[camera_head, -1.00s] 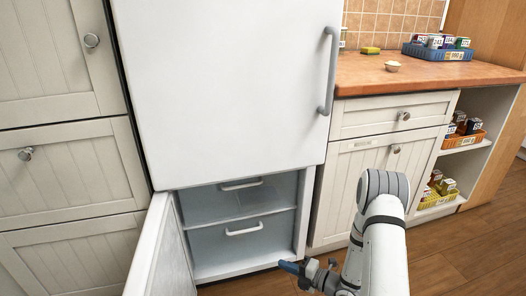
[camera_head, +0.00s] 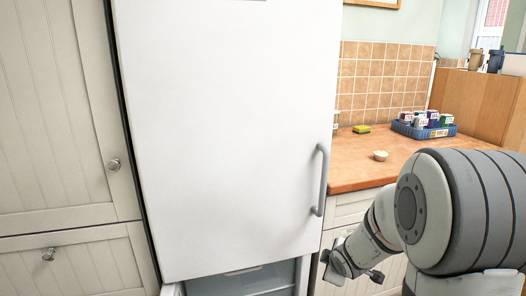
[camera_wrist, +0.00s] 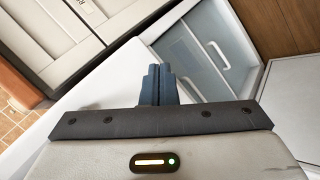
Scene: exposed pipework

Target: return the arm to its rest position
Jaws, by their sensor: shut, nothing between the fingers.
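My arm fills the lower right of the head view, bent, with its wrist near the cabinet right of the fridge. My gripper's fingertips are cut off or hidden there. In the wrist view my gripper (camera_wrist: 160,85) shows dark blue fingers close together, with nothing between them. The fingers are seen against the white fridge and its open lower compartment.
The fridge's upper door (camera_head: 230,130) is closed, with a grey handle (camera_head: 320,180). Its open lower compartment (camera_wrist: 205,50) shows drawers. A wooden counter (camera_head: 355,165) holds a small bowl (camera_head: 380,156), a sponge (camera_head: 361,129) and a blue crate (camera_head: 424,130) of small boxes.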

